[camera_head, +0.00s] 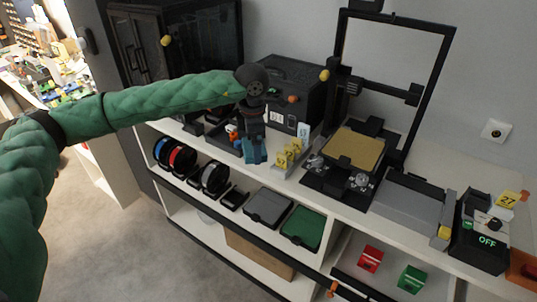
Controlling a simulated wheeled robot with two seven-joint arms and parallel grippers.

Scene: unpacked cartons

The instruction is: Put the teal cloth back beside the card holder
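The teal cloth (255,155) is a small blue-teal patch directly below my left gripper (253,136), near the shelf top's front edge. My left gripper points down at it, and their outlines meet. The fingers are dark and small, so I cannot tell whether they are shut on the cloth or only above it. The card holder (284,164), with several yellow numbered cards, stands just right of the cloth. My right gripper is not in view.
A dark tray (226,138) with small items lies left of the gripper. A black box (290,90) stands behind. A 3D printer (345,155) stands right of the card holder. Spools (182,158) and lidded bins (268,207) fill the shelf below.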

